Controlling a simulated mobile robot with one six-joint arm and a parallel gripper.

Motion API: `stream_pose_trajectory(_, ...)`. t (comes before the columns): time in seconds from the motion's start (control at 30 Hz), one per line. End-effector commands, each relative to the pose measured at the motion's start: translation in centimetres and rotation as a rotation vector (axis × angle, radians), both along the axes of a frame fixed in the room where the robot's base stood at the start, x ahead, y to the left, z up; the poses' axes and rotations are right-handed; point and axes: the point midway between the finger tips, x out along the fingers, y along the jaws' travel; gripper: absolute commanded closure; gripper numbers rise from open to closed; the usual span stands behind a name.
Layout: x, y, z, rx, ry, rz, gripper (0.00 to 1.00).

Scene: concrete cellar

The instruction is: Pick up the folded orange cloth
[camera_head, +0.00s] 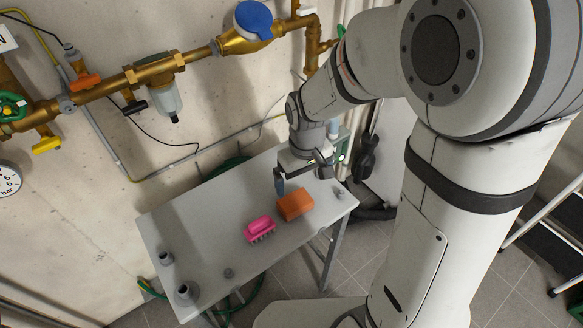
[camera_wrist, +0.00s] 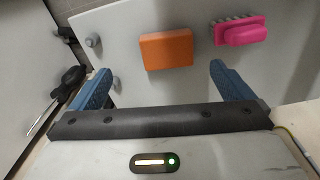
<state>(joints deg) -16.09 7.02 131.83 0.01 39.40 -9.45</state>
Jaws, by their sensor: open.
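The folded orange cloth (camera_head: 295,205) lies on the grey table, looking like a thick, neat block. In the wrist view the cloth (camera_wrist: 166,49) is in full view, beyond the fingertips and between their lines. My gripper (camera_head: 300,180) is above the table, just behind the cloth in the head view, and apart from it. Its two blue fingers are spread wide with nothing between them in the wrist view (camera_wrist: 161,72). The far finger is partly hidden in the head view.
A pink brush (camera_head: 260,229) lies close left of the cloth on the table (camera_head: 205,215); it also shows in the wrist view (camera_wrist: 240,32). Small grey fittings (camera_head: 186,291) stand near the table's left end. Brass pipes (camera_head: 150,72) run along the wall behind.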

Motion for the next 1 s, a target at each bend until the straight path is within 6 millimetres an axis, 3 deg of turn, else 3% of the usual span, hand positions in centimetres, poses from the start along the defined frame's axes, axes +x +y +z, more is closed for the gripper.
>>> stream_pose_trajectory(0.03, 0.2, 0.7, -1.3, -0.004, 0.013, 0.022, 0.0)
stream_pose_trajectory(0.2, 0.6, 1.7, -3.2, -0.009, 0.029, 0.057, 0.0)
stream_pose_trajectory(0.8, 1.4, 1.9, -9.9, -0.011, 0.033, 0.06, 0.0)
stream_pose_trajectory(1.0, 1.5, 1.9, -10.9, -0.009, 0.029, 0.061, 0.0)
